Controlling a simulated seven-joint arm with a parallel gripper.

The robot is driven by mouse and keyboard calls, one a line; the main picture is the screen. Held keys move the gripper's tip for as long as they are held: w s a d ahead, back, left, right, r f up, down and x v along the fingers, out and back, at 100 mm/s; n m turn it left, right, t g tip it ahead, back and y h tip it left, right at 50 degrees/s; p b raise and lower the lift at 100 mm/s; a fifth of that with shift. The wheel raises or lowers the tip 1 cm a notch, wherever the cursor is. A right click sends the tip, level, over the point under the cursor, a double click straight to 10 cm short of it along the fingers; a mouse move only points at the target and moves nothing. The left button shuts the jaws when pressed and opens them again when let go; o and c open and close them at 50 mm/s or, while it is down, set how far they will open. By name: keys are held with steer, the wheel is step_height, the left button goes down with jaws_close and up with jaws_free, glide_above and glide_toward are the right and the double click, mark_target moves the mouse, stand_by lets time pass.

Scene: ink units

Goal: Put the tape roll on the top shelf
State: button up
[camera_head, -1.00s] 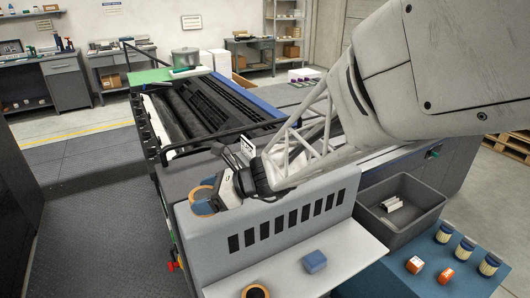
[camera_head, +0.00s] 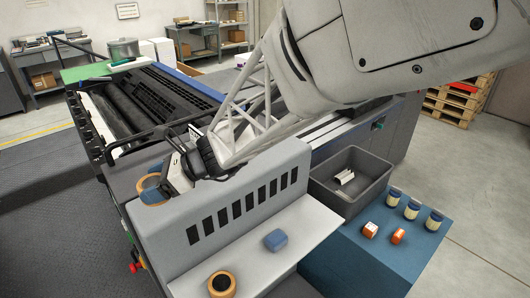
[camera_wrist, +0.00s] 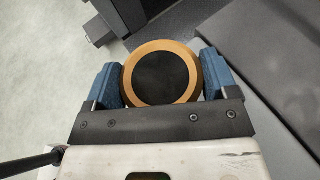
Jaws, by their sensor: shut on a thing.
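My gripper (camera_head: 155,188) is shut on a tape roll (camera_head: 149,181), a tan ring with a dark centre. In the wrist view the roll (camera_wrist: 161,46) sits between the two blue fingers, touching both. The roll is held beside the left end of the grey slotted housing (camera_head: 225,205), and part of it is hidden by the gripper. A second, similar tan and black roll (camera_head: 233,284) lies on the pale ledge (camera_head: 268,262) in front of the housing. I cannot tell which surface is the top shelf.
A blue block (camera_head: 276,240) lies on the ledge. To the right are a grey bin (camera_head: 335,203) with pale pieces inside and a blue surface (camera_head: 350,265) bearing several jars (camera_head: 412,209) and two orange boxes (camera_head: 398,236). Shelving (camera_head: 232,45) stands at the back.

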step_height(320, 180, up, 3)
steer(key=shift+r, duration=0.1)
steer(key=w+d+m+t, duration=0.2)
steer(key=d, duration=0.8)
steer(key=w+d+m+t, duration=0.2)
steer(key=d, duration=0.9)
steer(key=s+d+m+t+h, duration=0.1)
steer(key=s+d+m+t, duration=0.15)
steer(key=d, duration=0.65)
steer(key=s+d+m+t, duration=0.1)
steer(key=d+m+t, duration=0.15)
steer(key=d, duration=0.75)
step_height(320, 180, down, 28)
steer(key=n, duration=0.1)
steer(key=shift+s+r, duration=0.15)
steer(key=shift+r, duration=0.1)
steer(key=shift+a, duration=0.15)
glide_above(302, 232)
steer(key=shift+f, duration=0.75)
steer(key=shift+f, duration=0.1)
steer(key=shift+f, duration=1.65)
